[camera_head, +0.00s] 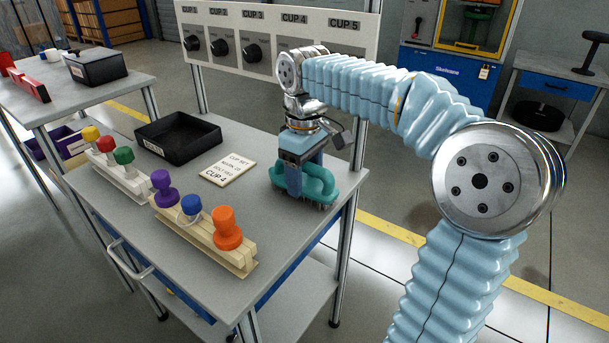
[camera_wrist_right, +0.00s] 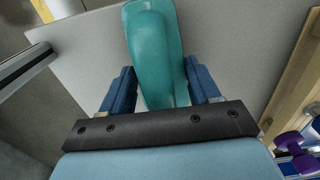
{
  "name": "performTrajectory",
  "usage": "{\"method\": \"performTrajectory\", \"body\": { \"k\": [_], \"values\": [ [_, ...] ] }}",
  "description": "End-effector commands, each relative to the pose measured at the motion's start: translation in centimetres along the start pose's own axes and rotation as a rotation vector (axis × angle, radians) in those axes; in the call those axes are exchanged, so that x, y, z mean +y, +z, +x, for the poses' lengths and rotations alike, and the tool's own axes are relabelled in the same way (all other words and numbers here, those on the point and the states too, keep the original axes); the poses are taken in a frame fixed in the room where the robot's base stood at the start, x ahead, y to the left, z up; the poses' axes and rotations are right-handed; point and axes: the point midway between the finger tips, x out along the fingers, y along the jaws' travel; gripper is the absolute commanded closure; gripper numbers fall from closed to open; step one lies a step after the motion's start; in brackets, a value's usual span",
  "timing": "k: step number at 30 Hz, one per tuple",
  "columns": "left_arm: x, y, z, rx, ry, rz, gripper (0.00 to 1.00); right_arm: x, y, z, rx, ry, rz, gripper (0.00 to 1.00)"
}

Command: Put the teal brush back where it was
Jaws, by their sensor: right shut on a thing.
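The teal brush (camera_head: 318,183) is at the right end of the grey table (camera_head: 232,208), bristles down. It looks to be on or just above the tabletop; I cannot tell which. My right gripper (camera_head: 293,182) points down and is shut on the brush. In the right wrist view the brush (camera_wrist_right: 155,55) lies between the two blue fingers (camera_wrist_right: 158,88). A card (camera_head: 227,169) reading "CUP 4" among other lines lies on the table left of the brush. My left gripper is not in view.
A black tray (camera_head: 178,139) stands behind the card. Wooden racks with coloured knobbed pieces (camera_head: 228,229) line the table's front left. A panel with knobs and cup labels (camera_head: 262,42) stands at the back. The table's right edge is close to the brush.

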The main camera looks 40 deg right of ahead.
Motion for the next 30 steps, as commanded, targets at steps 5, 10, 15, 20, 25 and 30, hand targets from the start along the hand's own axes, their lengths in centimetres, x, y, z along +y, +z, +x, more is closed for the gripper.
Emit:
{"method": "performTrajectory", "body": {
  "k": [5,10,15,20,25,30],
  "values": [
    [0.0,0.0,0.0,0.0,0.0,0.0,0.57,0.0,0.0,0.0,0.0,0.0,0.0,0.67],
    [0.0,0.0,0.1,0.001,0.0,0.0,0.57,0.0,0.0,0.1,0.0,0.0,0.0,0.22],
    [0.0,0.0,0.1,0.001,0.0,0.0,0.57,0.0,0.0,0.1,0.0,0.0,0.0,0.13],
    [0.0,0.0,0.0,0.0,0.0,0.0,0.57,0.0,0.0,0.0,0.0,0.0,0.0,0.13],
    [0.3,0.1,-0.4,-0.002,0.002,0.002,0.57,0.0,-0.1,-1.6,0.002,0.001,-0.001,0.13],
    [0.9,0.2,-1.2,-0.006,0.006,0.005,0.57,0.0,-0.1,-5.5,0.003,0.001,0.0,0.13]
  ]
}}
